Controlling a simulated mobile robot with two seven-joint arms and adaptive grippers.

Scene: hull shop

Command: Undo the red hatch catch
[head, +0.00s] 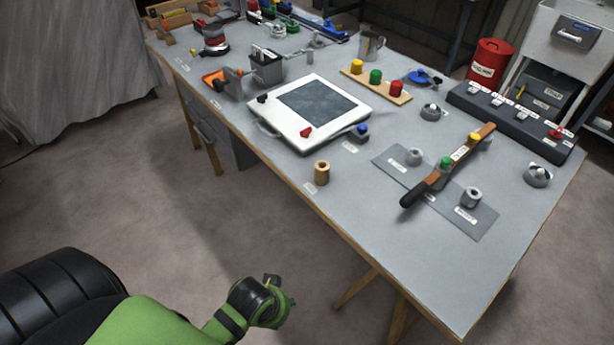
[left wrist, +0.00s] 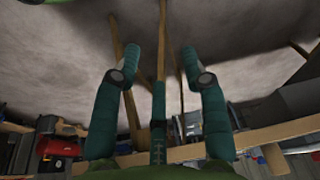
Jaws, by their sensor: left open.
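A white hatch (head: 276,128) with a dark square window lies on the grey workbench in the head view. A red catch (head: 306,132) sits on its near edge, towards the right corner. A black catch (head: 263,98) sits on its left edge. My left gripper (head: 284,302) hangs low over the floor in front of the bench, well apart from the hatch. In the left wrist view the two green fingers (left wrist: 160,65) are spread with nothing between them. The hatch is not recognisable in that view. My right gripper is in neither view.
A blue-topped piece (head: 362,129) stands by the hatch's right corner, and a wooden cylinder (head: 322,172) near the bench front. A black-handled tool (head: 430,184) lies across a grey plate at right. Bench legs and front edge (head: 262,147) lie between gripper and hatch.

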